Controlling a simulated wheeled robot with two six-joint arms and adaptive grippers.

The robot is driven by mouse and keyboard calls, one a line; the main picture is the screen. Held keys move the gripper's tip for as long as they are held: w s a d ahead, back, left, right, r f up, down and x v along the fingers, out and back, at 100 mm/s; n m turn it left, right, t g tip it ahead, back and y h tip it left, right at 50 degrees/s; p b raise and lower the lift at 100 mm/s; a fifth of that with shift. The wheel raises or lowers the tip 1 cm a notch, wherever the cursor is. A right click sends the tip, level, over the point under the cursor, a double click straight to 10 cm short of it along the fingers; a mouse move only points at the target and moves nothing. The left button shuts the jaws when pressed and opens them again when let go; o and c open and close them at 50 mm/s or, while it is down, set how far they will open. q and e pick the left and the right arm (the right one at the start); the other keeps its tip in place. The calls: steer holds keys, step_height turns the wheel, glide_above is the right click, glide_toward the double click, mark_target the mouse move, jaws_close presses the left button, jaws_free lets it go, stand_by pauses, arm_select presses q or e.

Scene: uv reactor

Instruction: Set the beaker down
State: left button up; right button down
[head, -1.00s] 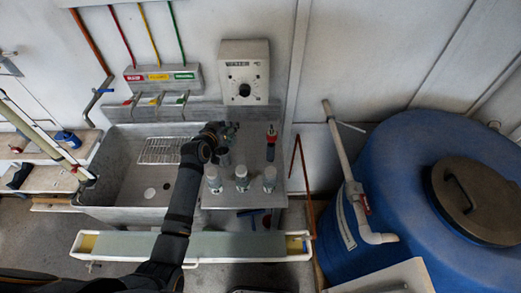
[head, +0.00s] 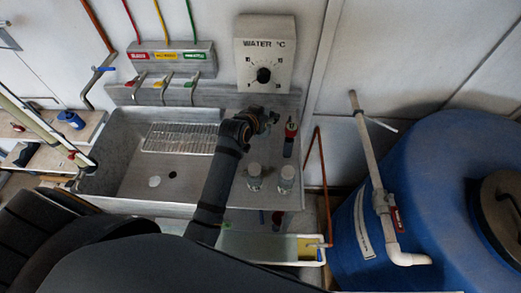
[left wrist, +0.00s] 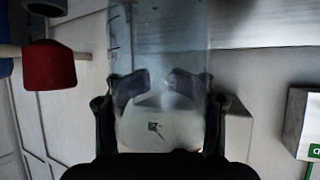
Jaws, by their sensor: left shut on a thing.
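My left gripper (head: 266,118) is over the steel counter (head: 262,200) to the right of the sink, below the water temperature box. In the left wrist view my left gripper (left wrist: 158,88) is shut on a clear glass beaker (left wrist: 160,45) with dark graduation marks, one finger on each side. The beaker's end between the fingers looks cloudy and pale. In the head view the beaker is mostly hidden by my gripper and wrist, and I cannot tell whether it touches the counter. My right gripper is not in view.
Two pale-topped bottles (head: 286,178) stand on the counter close to my left forearm. A red-topped fitting (head: 291,130) stands just right of the gripper. The sink (head: 120,180) with a wire rack (head: 180,138) is on the left. A blue tank (head: 435,190) fills the right.

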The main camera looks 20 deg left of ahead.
arm_select(q)
steer(key=shift+s, duration=0.25)
steer(key=f, duration=0.3)
steer(key=f+p, duration=0.1)
steer(key=f, duration=0.6)
steer(key=shift+w+a+f, duration=0.15)
steer(key=shift+w+a, duration=0.05)
steer(key=shift+w, duration=0.2)
steer(key=shift+s+f, duration=0.1)
steer(key=o, duration=1.5)
steer(key=shift+o, duration=0.2)
